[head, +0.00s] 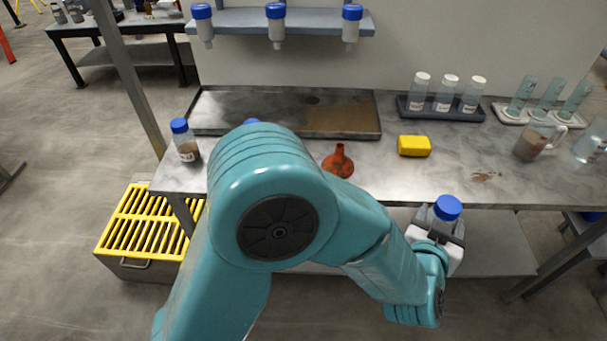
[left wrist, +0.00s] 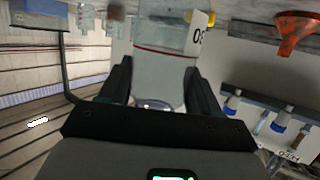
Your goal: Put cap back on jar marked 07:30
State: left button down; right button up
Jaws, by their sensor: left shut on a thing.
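My left gripper (head: 440,238) is shut on a clear jar (left wrist: 165,65) with a blue cap (head: 447,207), held off the bench's front edge. In the left wrist view the jar's body sits between the two dark fingers (left wrist: 163,85); its label (left wrist: 197,32) shows only partly, starting with "0". A second jar (head: 187,150) with a blue cap and brown contents stands at the bench's left end; its label is too small to read. Another bit of blue (head: 252,121) shows behind my left arm, mostly hidden. I cannot make out a 07:30 mark. My right gripper is out of view.
On the bench (head: 520,180) are an orange funnel (head: 338,162), a yellow block (head: 414,146), a stained metal tray (head: 230,110), a dark rack (head: 440,112) of white-capped bottles, and a mug (head: 532,142). Blue-topped vessels hang from the shelf (head: 240,20). A yellow-grated bin (head: 150,225) stands left.

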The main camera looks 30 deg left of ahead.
pick_arm(q)
jog(key=w+a+r+n+g+y+b, duration=0.1)
jog(key=w+a+r+n+y, duration=0.25)
jog(key=a, duration=0.35)
jog(key=w+a+r+n+y+b, duration=0.1)
jog(key=w+a+r+n+y, duration=0.2)
jog(key=a, duration=0.4)
jog(key=a+r+n+g+y, duration=0.2)
jog(key=a+r, duration=0.1)
jog(key=a, duration=0.7)
jog(key=a+r+n+g+y+b, duration=0.1)
jog(key=a+r+n+g+y, duration=0.1)
jog(key=a, duration=0.8)
notch_tip(320, 180, up, 2)
jog(key=shift+a+r+g+y, duration=0.15)
jog(key=shift+a+g+y, duration=0.25)
jog(key=shift+g, duration=0.1)
notch_tip(320, 180, down, 16)
jog(key=b, duration=0.3)
jog(key=shift+r, duration=0.15)
jog(key=shift+f+b, duration=0.6)
jog(key=shift+f, duration=1.55)
